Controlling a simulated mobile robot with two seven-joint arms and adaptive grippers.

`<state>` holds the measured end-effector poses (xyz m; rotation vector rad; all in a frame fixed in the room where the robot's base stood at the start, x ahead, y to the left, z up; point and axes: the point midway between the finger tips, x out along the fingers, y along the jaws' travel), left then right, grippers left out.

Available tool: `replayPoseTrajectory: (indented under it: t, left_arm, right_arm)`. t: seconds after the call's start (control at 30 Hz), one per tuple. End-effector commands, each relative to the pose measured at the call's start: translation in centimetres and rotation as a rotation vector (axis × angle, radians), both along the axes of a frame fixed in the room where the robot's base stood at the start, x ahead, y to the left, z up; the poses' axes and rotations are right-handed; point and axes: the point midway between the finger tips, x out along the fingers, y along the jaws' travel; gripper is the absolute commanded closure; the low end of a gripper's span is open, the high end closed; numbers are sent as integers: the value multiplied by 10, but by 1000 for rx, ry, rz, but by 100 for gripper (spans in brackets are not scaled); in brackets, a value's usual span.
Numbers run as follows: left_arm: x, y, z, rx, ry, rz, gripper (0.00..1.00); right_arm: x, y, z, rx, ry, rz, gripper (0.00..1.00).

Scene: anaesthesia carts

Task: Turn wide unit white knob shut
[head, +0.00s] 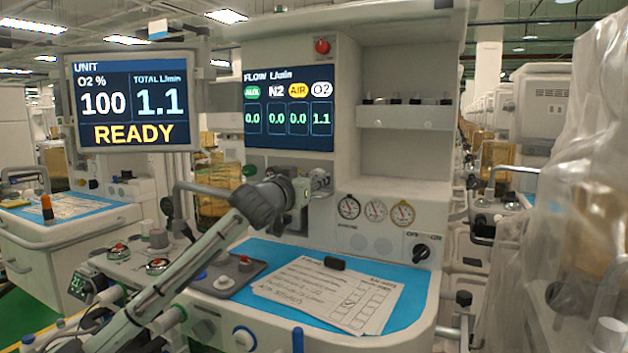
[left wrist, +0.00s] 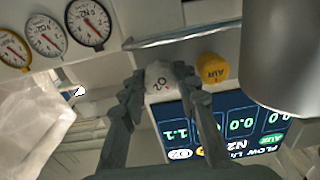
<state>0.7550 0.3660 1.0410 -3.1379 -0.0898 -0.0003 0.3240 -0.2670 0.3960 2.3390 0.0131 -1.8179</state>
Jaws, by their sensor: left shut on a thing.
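The white knob (left wrist: 160,80), marked O2, sits on the front panel of the wide unit. My left gripper (left wrist: 160,74) has its two ribbed fingers closed on the knob from both sides. In the head view the left gripper (head: 318,184) reaches the panel below the flow screen (head: 288,108) and largely hides the knob. The flow screen reads 1.1 for O2 and 0.0 for the other gases. The unit monitor (head: 133,102) reads O2 100, total 1.1 and READY. My right gripper is not in view.
A yellow AIR knob (left wrist: 212,68) is close beside the white knob. A metal rail (left wrist: 183,37) runs near the knobs. Round gauges (head: 375,209) and a black switch (head: 421,252) are to the right. Papers (head: 335,292) lie on the blue worktop below.

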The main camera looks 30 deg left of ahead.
Motion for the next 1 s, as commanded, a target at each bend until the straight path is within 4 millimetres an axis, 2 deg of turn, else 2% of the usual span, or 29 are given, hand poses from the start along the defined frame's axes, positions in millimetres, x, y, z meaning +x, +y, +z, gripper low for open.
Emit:
replayPoseTrajectory:
  t: [0.17,0.27,0.5,0.6,1.0]
  left_arm:
    - [0,0,1,33,4,1,99]
    - [0,0,1,76,6,1,99]
    - [0,1,1,248,16,1,99]
    - [0,1,1,335,21,1,99]
    - [0,1,0,644,38,0,99]
  right_arm:
    - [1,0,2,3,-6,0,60]
    - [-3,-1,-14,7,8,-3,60]
    - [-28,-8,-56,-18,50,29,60]
    - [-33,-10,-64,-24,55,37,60]
    - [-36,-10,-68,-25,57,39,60]
